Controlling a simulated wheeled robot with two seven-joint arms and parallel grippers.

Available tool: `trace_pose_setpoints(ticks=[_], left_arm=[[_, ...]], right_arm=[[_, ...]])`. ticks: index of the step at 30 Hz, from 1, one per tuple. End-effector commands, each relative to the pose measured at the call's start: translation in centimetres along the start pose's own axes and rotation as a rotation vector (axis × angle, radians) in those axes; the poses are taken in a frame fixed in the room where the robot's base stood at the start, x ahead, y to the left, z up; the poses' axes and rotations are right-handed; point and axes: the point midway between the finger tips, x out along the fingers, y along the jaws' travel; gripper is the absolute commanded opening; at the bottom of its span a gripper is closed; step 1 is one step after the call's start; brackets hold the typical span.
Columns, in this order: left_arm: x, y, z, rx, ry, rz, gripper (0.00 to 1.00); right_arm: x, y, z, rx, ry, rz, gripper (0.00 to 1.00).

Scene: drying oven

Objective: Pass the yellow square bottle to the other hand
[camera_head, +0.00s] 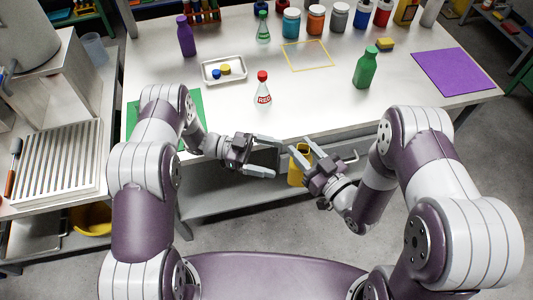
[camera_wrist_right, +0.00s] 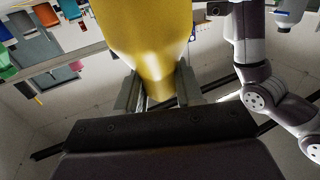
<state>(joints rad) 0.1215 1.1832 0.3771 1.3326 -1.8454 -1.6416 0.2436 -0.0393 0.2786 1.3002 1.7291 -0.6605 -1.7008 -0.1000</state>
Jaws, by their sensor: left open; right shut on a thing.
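The yellow square bottle (camera_head: 296,173) is held in front of the table's front edge, partly hidden behind my right gripper (camera_head: 304,158). In the right wrist view the yellow bottle (camera_wrist_right: 148,35) fills the upper middle, between the fingers of my right gripper (camera_wrist_right: 160,92), which is shut on it. My left gripper (camera_head: 268,156) is open and empty, just left of the bottle, with its fingers pointing toward it. A small gap seems to show between the left fingers and the bottle.
The white table (camera_head: 330,105) holds a green bottle (camera_head: 365,68), a red-capped flask (camera_head: 263,90), a purple bottle (camera_head: 186,36) and a small tray (camera_head: 208,76). A purple mat (camera_head: 453,72) lies at right. A ribbed rack (camera_head: 58,162) stands at left.

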Motion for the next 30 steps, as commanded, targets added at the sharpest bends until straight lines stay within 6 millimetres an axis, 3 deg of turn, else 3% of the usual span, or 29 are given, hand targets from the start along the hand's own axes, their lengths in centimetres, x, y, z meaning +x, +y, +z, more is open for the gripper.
trace_pose_setpoints(ticks=[13,18,26,30], left_arm=[[9.6,0.0,0.0,0.0,-0.001,0.003,0.92],[11.1,0.0,0.0,0.001,-0.001,-0.001,0.92],[11.4,0.0,0.0,0.002,-0.002,-0.001,0.92],[11.4,-0.1,0.0,0.002,-0.002,-0.001,0.49]], right_arm=[[0.0,0.0,0.0,0.0,0.0,0.0,0.0],[0.0,0.0,0.0,0.0,0.0,0.0,0.0],[0.0,0.0,0.0,0.0,0.0,0.0,0.0],[0.0,0.0,0.0,0.0,0.0,-0.001,0.0]])
